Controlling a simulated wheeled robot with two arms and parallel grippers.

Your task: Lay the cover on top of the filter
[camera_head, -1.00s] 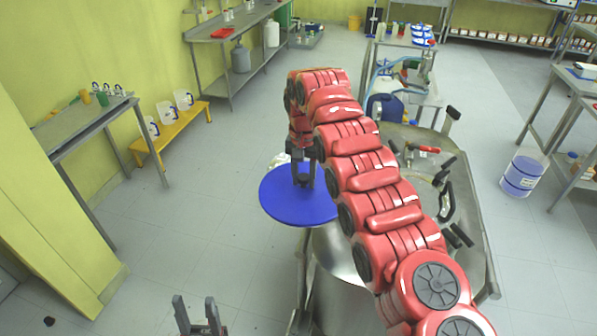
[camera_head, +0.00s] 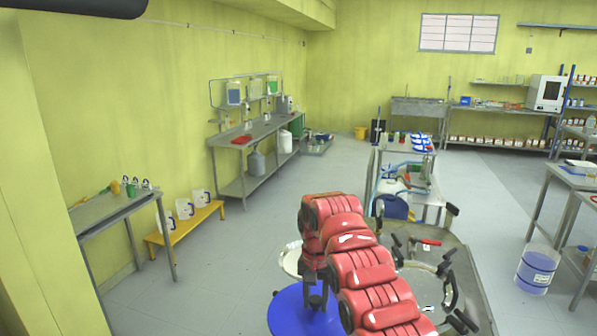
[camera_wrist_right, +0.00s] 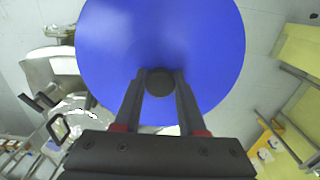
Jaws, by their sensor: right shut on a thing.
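The cover is a flat blue disc (camera_head: 290,312) with a dark knob (camera_wrist_right: 160,82) at its centre. My right gripper (camera_head: 315,298) is shut on the knob and holds the disc from above. In the right wrist view, the cover (camera_wrist_right: 205,40) fills the upper middle, with both fingers on the knob. A pale round rim (camera_head: 291,259) shows just behind the disc; I cannot tell whether it belongs to the filter. The disc and my arm hide what lies below them. My left gripper is not in view.
A steel-edged unit with black clamp handles (camera_head: 447,262) stands right of my arm. A blue-labelled bucket (camera_head: 537,268) and tables are farther right. A yellow bench (camera_head: 184,227) and a side table (camera_head: 105,207) are at left. The floor between is clear.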

